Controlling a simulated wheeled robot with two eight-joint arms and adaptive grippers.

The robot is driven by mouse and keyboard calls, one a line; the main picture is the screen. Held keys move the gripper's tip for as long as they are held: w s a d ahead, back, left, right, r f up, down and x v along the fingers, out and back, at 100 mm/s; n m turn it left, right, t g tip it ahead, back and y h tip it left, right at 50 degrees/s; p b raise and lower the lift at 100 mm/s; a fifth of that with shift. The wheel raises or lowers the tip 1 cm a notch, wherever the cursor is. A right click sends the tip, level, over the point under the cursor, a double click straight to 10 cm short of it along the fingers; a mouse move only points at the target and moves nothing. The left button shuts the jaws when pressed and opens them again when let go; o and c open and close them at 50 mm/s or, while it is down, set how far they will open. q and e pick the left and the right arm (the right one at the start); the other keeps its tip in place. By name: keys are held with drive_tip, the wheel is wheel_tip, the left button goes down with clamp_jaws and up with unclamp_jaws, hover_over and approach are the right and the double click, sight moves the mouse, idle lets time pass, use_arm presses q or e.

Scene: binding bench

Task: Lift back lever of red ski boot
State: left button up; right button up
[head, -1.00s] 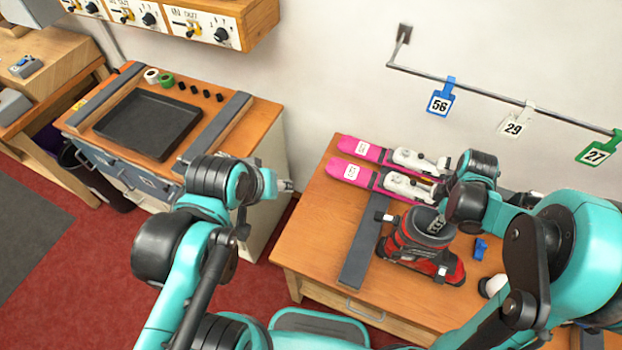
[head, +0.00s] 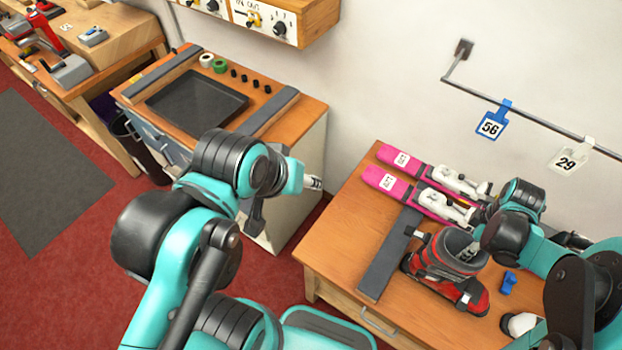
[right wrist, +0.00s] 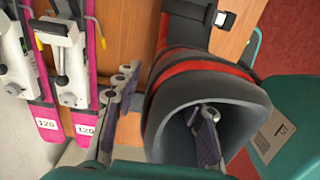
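The red and black ski boot (head: 445,270) stands on the wooden bench on the right, its dark shaft open at the top. A black piece with a pale end (head: 411,232) sticks out from its left side; it may be the back lever, and its pale end also shows in the right wrist view (right wrist: 223,19). My right gripper (head: 468,252) is at the shaft. In the right wrist view its fingers (right wrist: 165,108) are apart, one inside the shaft opening and one outside the wall. My left gripper (head: 314,183) is away from the boot; its finger gap is unclear.
Pink skis (head: 400,190) with white bindings lie behind the boot. A dark bar (head: 388,255) lies left of it, and a small blue item (head: 509,283) to its right. A cabinet with a black tray (head: 197,102) stands further left. Number tags (head: 490,126) hang from a wall rail.

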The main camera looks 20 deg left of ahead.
wheel_tip(320, 180, up, 12)
drive_tip(key=shift+w, duration=0.1)
idle(0.5)
